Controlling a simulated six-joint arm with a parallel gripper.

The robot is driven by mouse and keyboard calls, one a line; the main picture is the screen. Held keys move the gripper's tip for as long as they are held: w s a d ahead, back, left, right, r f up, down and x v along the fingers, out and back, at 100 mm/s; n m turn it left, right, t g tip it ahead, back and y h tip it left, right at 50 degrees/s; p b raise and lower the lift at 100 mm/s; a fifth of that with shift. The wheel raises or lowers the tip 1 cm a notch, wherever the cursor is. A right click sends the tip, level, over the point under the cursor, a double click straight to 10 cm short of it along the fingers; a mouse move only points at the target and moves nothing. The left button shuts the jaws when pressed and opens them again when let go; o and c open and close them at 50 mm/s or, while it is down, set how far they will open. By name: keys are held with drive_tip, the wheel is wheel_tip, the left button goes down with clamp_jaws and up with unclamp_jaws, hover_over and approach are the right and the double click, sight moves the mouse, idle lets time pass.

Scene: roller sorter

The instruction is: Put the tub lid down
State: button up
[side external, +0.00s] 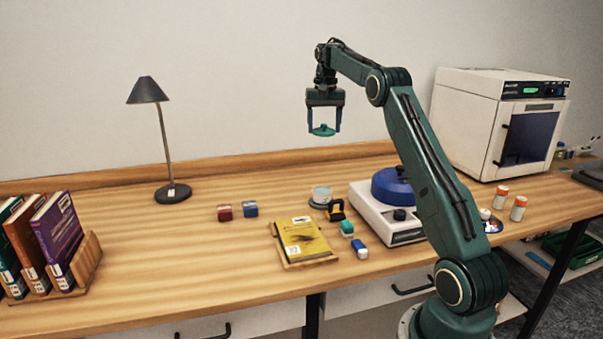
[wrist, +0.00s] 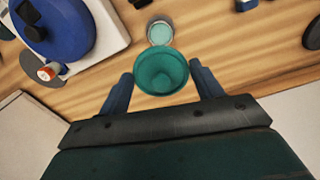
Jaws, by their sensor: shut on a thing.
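My gripper (side external: 324,124) is shut on the teal tub lid (side external: 322,131), holding it high above the bench. In the wrist view the lid (wrist: 162,72) is a round teal disc between the two fingers. A small pale teal tub (side external: 321,194) stands on the bench, well below the lid. In the wrist view the tub (wrist: 160,32) shows just beyond the lid's far edge, partly covered by it.
A yellow book (side external: 304,238) lies in front of the tub. Red (side external: 224,212) and blue (side external: 250,209) blocks sit left. The bench's left middle is clear, with a lamp (side external: 150,92) behind.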

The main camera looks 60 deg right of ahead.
drive_tip(key=shift+a, duration=0.1)
drive_tip(key=shift+w+a+f+n, duration=0.1)
drive_tip(key=shift+w+a+n, duration=0.35)
drive_tip(key=shift+a+n, duration=0.05)
drive_tip(key=w+a+f+n, duration=0.2)
drive_tip(key=w+a+n, duration=0.3)
drive_tip(key=a+n, duration=0.3)
drive_tip(key=n, duration=0.9)
hover_over(258, 229)
wheel_tip(258, 229, down, 2)
drive_tip(key=shift+f, duration=0.1)
drive_tip(key=shift+f, duration=0.1)
wheel_tip(258, 229, down, 20)
drive_tip(key=shift+r, duration=0.1)
